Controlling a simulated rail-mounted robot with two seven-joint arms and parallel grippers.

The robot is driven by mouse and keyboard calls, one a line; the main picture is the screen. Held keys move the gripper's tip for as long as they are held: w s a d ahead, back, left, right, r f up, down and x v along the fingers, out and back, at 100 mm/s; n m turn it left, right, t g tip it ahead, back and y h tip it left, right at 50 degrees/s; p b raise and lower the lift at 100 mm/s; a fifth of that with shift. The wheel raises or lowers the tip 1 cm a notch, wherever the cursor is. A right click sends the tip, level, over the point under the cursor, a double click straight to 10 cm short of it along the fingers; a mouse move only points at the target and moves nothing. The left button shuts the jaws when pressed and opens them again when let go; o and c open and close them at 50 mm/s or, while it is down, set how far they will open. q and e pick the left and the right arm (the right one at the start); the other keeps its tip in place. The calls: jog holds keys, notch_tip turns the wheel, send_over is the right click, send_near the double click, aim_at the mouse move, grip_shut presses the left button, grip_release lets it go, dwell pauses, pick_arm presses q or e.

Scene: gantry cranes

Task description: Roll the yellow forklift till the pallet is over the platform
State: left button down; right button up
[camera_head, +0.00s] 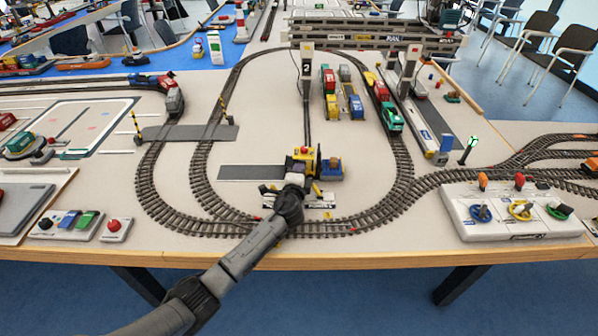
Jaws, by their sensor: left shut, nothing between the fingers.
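The small yellow forklift (303,154) stands inside the oval track, in the middle of the table, with its dark mast on its right side. A blue pallet-like piece with a brown load (331,169) is at the mast's right. My left gripper (297,180) reaches up from the lower left and is shut, with nothing held. It is right at the forklift's near side and hides its lower part; I cannot tell whether they touch. A dark grey flat strip (248,173) lies left of the forklift. A low white piece (322,201) lies just in front. I cannot tell which is the platform. My right gripper is not in view.
The oval track (172,217) rings the forklift. A post marked 2 (307,68) and colourful wagons (329,95) stand behind it. A white control box with levers (512,211) is at the right, and button boxes (66,224) are at the left front.

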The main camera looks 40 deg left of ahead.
pick_arm(q)
jog(key=shift+a, duration=0.15)
jog(key=shift+w+a+b, duration=0.2)
jog(key=shift+a+b, duration=0.1)
jog(key=shift+a, duration=0.65)
jog(key=shift+f, duration=0.1)
